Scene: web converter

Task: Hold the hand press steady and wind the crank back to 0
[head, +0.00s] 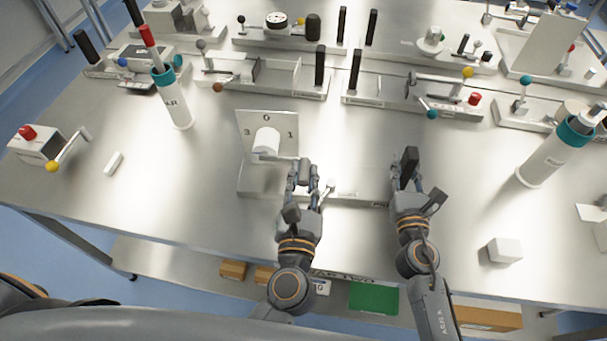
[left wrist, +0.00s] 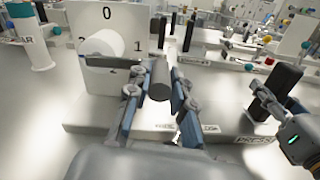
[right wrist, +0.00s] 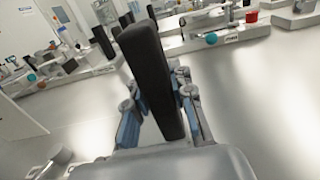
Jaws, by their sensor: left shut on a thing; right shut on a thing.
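The hand press has an upright plate (head: 249,125) marked 0 on top, 1 at right and 3 at left, on a pale base. A white round hub (head: 266,141) sticks out of the plate. The crank arm (left wrist: 104,62) points right from it, toward the 1 side. My left gripper (head: 303,181) is shut on the crank's grey grip (left wrist: 160,80), which lies between its fingers. My right gripper (head: 408,182) is shut on the black upright handle (right wrist: 150,75) at the right end of the base. The fingers hide part of both grips.
A white cylinder (head: 172,97) stands behind left, another (head: 545,158) at right. A second white block (head: 504,249) lies front right. Fixtures (head: 285,78) fill the back.

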